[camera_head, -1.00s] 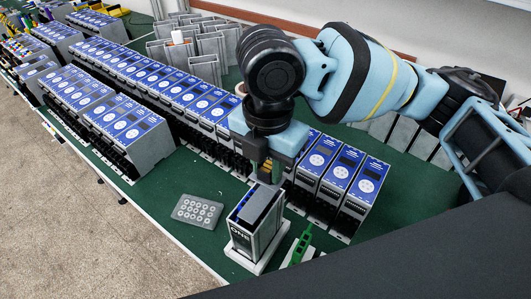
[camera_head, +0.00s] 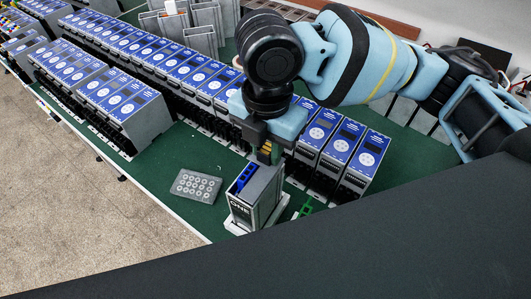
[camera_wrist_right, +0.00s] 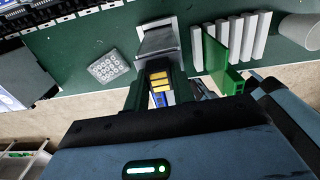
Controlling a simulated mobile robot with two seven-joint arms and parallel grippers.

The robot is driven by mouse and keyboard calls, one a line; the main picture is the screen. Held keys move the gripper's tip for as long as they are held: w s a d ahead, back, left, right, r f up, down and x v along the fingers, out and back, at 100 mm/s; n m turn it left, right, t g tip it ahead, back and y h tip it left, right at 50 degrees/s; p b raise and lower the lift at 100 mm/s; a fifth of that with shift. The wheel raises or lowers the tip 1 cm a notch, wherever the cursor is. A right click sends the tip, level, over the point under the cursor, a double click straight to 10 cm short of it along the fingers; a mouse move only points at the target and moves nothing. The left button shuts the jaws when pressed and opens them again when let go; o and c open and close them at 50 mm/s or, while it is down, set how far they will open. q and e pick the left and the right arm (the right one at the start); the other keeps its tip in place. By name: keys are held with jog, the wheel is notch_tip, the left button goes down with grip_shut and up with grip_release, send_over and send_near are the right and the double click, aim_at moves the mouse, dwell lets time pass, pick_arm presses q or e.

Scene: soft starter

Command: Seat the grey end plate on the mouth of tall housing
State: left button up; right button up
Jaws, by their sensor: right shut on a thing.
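The tall housing (camera_head: 241,212) stands upright, "ONE" on its front, at the centre bottom of the head view. Blue parts show in its open top. My right gripper (camera_head: 269,156) points down at the back right of that top, shut on what looks like the grey end plate (camera_head: 266,179). The plate seems to stand steeply at the housing's right side; I cannot tell whether it touches the mouth. In the right wrist view a grey flat-faced piece (camera_wrist_right: 158,40) lies just beyond the fingers (camera_wrist_right: 158,88); whether it is plate or housing is unclear. My left gripper is not in view.
Rows of blue-topped units (camera_head: 340,150) stand close behind. Green table is clear around the panel, towards the front edge.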

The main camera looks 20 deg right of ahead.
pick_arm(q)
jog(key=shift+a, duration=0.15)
pick_arm(e)
jog(key=shift+f, duration=0.2)
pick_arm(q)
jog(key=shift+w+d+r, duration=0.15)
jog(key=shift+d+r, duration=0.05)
pick_arm(e)
jog(key=shift+f, duration=0.4)
jog(key=o, duration=1)
jog(key=shift+c, duration=0.2)
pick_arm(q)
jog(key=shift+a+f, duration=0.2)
pick_arm(e)
jog(key=o, duration=0.7)
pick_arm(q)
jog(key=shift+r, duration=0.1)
pick_arm(e)
jog(key=shift+r, duration=0.1)
jog(key=shift+r+p, duration=0.65)
jog(key=shift+r, duration=2.5)
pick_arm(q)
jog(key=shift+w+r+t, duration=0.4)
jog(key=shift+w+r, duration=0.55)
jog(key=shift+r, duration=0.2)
pick_arm(e)
jog(key=shift+r, duration=0.25)
